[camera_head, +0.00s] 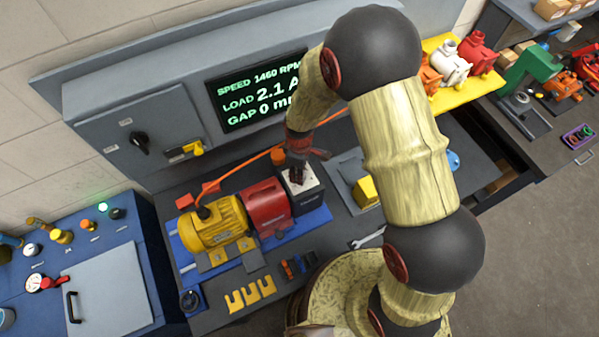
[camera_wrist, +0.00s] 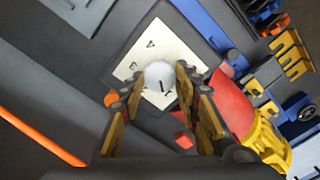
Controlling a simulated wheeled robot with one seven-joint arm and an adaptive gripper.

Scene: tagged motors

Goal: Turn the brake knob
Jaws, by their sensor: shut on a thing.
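The brake knob (camera_wrist: 159,75) is a round pale grey knob with a dark pointer line, on a white plate (camera_wrist: 150,52) with small black marks. The plate is the top of a dark box (camera_head: 307,200) at the right end of the motor row. My gripper (camera_wrist: 160,88) comes down from above, with one finger on each side of the knob, shut on it. In the head view my gripper (camera_head: 297,172) hides the knob. The yellow motor (camera_head: 215,226) and a red housing (camera_head: 266,206) stand left of the box.
A screen (camera_head: 255,92) behind reads speed 1460 RPM, load 2.1 A, gap 0. Yellow brackets (camera_head: 250,293) and a wrench (camera_head: 367,239) lie in front. A yellow block (camera_head: 365,192) stands to the right.

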